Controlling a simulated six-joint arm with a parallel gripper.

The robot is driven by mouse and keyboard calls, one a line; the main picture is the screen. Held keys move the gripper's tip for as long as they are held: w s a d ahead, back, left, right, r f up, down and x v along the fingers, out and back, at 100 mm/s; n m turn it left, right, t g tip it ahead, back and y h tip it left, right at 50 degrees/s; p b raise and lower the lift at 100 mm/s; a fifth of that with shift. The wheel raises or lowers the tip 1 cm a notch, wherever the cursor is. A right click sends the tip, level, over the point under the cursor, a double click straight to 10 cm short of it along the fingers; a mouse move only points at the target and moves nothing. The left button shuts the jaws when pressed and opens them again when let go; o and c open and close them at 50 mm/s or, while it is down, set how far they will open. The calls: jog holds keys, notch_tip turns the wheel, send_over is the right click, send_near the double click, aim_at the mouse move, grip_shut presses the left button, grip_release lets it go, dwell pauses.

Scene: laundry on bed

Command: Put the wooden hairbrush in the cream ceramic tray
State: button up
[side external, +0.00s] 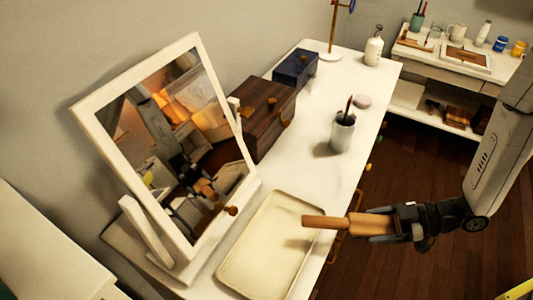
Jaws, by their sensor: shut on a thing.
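The wooden hairbrush (340,222) is held roughly level in my gripper (385,223). Its narrower end points left and reaches over the right edge of the cream ceramic tray (258,262). My gripper is shut on its right part, which the fingers partly hide. The brush appears to be above the tray, with a faint shadow on the tray's surface; the exact height cannot be told. The tray is a shallow, empty rectangle on the white table in front of the mirror. My gripper itself is to the right of the tray, past the table's edge.
A tilting white-framed mirror (88,108) stands left of the tray. A dark wooden box (262,112), a blue box (296,66) and a grey cup with brushes (342,134) stand farther back. White table surface (308,172) is clear between tray and cup.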

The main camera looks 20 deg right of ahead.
aim_at(312, 226)
jog(key=w+a, duration=0.1)
jog(key=a, duration=0.2)
jog(key=w+a, duration=0.1)
jog(key=a, duration=0.2)
jog(key=w+a, duration=0.1)
jog(key=a, duration=0.2)
jog(key=shift+w, duration=0.35)
jog(key=shift+w+a, duration=0.15)
jog(key=shift+a, duration=0.25)
jog(key=x, duration=0.3)
jog(key=shift+w+a+r, duration=0.1)
jog(key=shift+f, duration=0.25)
jog(key=shift+f, duration=0.6)
jog(key=o, duration=1.2)
jog(key=shift+o, duration=0.2)
jog(key=shift+r, duration=0.2)
